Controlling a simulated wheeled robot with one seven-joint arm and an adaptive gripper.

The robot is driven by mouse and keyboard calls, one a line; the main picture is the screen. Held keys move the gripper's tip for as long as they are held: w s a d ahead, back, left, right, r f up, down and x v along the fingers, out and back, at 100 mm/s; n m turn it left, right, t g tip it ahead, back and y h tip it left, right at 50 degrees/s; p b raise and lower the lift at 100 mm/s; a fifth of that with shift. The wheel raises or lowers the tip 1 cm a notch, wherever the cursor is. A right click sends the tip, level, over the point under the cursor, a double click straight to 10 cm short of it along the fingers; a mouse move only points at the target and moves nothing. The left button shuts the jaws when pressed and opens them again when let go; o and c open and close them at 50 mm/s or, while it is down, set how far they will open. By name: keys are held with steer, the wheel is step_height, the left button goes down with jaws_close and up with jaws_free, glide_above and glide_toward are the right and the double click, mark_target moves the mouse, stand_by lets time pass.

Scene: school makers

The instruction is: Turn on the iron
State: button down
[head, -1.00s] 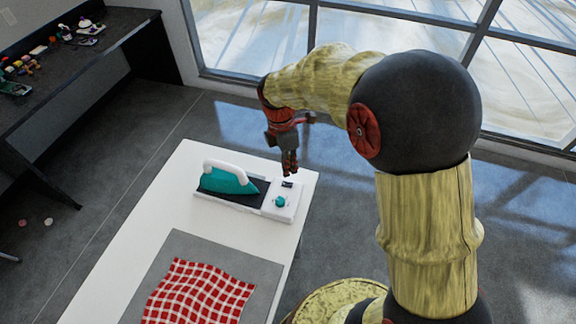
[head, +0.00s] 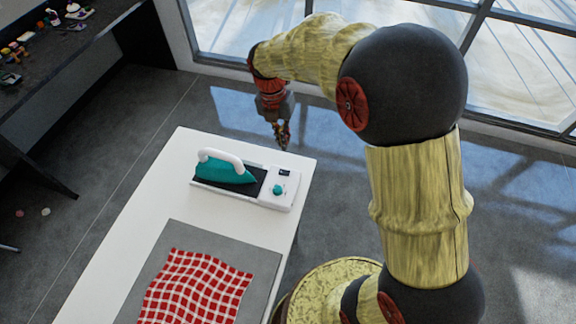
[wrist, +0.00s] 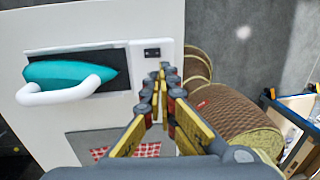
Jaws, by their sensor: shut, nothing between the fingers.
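The teal iron (head: 222,172) with a white handle lies on a dark plate on the white iron station (head: 272,204), at the far end of the white table. The station's right part has a small black switch (head: 285,172) and a teal knob (head: 278,189). My gripper (head: 283,145) is shut and empty, appearing just beyond the switch with a gap in the head view. In the wrist view the iron (wrist: 70,73) is at left and the switch (wrist: 152,53) is just left of my fingertips (wrist: 164,70). The knob is not visible there, apparently hidden behind the fingers.
A grey mat (head: 190,236) with a red-and-white checked cloth (head: 195,288) lies on the table (head: 100,255) nearer to me. A dark bench (head: 75,45) with small items stands at left. Windows (head: 390,15) line the back. The floor beyond the table is clear.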

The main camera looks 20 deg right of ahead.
mark_target(289, 172)
steer(key=f+b, duration=0.1)
steer(key=f, duration=0.3)
steer(key=d+f+b, duration=0.1)
steer(key=f, duration=0.4)
steer(key=s+f, duration=0.1)
steer(key=f, duration=0.4)
steer(key=shift+d+b, duration=0.2)
steer(key=shift+b, duration=0.2)
steer(key=shift+s+d+f+p, duration=0.1)
steer(key=shift+f+p, duration=0.2)
steer(key=shift+p, duration=0.05)
steer(key=shift+w+a+r+p, duration=0.3)
steer(key=shift+w+a+p, duration=0.15)
steer(key=shift+a, duration=0.2)
